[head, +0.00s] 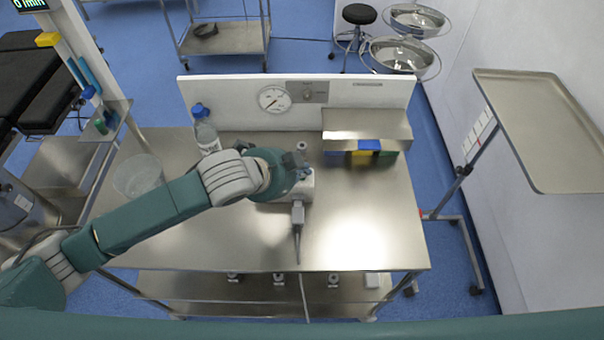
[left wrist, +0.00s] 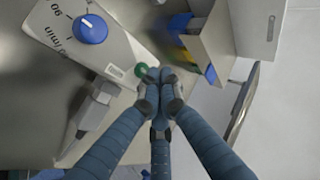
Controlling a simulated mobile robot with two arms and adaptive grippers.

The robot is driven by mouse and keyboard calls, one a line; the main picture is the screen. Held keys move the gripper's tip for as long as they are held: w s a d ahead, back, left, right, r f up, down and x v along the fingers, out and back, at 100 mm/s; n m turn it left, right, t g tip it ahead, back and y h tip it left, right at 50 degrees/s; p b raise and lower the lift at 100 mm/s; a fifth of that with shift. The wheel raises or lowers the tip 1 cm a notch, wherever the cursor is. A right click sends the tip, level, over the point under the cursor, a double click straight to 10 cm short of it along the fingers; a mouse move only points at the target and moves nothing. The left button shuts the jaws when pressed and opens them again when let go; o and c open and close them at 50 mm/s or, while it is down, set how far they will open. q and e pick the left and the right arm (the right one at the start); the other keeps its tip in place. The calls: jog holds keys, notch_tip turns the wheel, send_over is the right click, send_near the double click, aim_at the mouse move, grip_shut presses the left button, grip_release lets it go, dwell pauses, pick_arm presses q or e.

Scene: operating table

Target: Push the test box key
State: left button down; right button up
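The test box (left wrist: 117,40) is a pale box with a blue knob (left wrist: 90,28) and a small green key (left wrist: 141,70). In the head view the box (head: 306,186) stands on the steel table, mostly hidden behind my left arm. My left gripper (left wrist: 160,78) has its fingers drawn together with nothing between them. The tips are right beside the green key in the left wrist view; I cannot tell whether they touch it. In the head view the gripper (head: 292,166) is over the box, its fingers largely hidden by the wrist. My right gripper is not in view.
A grey plug (head: 298,212) with a cable is at the box's front. A steel shelf (head: 366,124) over coloured bins (head: 366,152) stands to the right. A bottle (head: 205,133) and clear beaker (head: 138,177) are left. The table's (head: 375,225) front right is clear.

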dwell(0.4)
pick_arm(q)
jog(key=shift+f, duration=0.55)
dwell(0.4)
jog(key=shift+r+p, duration=0.55)
jog(key=shift+p, duration=0.35)
notch_tip(320, 180, up, 6)
jog(key=p, duration=0.6)
